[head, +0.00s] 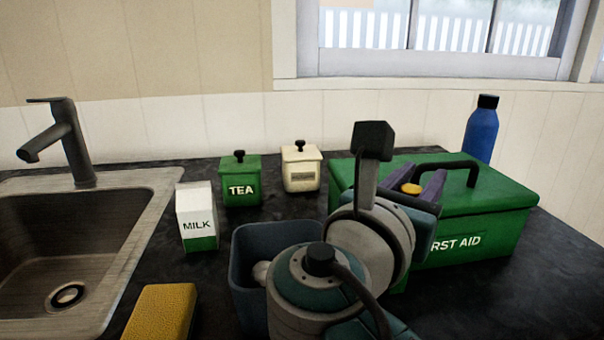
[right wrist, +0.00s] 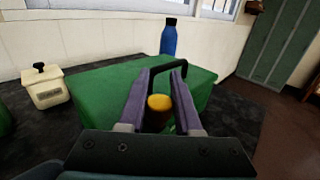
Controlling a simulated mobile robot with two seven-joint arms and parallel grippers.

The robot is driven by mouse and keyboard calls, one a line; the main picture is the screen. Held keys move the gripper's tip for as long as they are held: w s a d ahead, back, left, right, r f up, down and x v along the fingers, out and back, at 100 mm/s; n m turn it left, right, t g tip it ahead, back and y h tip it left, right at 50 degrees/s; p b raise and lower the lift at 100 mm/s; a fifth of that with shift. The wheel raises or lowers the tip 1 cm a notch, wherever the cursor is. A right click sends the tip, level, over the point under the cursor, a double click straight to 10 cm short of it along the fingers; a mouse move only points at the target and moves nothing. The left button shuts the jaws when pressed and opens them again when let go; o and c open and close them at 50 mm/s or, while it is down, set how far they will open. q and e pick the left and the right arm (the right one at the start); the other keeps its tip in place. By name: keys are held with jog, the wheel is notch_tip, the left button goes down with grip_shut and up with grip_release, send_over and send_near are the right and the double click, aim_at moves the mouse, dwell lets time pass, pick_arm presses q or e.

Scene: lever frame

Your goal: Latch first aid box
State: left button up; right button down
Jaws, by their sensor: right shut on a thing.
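The green first aid box (head: 487,222) stands on the dark counter at the right, with its lid down and a black carry handle (head: 462,164) on top. It also shows in the right wrist view (right wrist: 95,92). A round yellow piece (head: 411,189), seemingly the latch knob, sits between the purple fingers of my right gripper (head: 424,186). In the right wrist view the fingers flank this yellow piece (right wrist: 158,103), and the gripper is shut on it. My right wrist hides part of the box front and how the latch sits. My left gripper is out of view.
A blue bottle (head: 481,130) stands behind the box. A cream canister (head: 301,170), a green tea canister (head: 241,182), a milk carton (head: 197,220), a blue-grey bin (head: 244,258) and a yellow sponge (head: 160,312) stand to the left, near the sink (head: 135,250).

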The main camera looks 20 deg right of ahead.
jog(key=shift+f, duration=0.15)
jog(key=c, duration=1)
grip_release()
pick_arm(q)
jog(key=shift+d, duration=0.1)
pick_arm(e)
jog(key=o, duration=0.4)
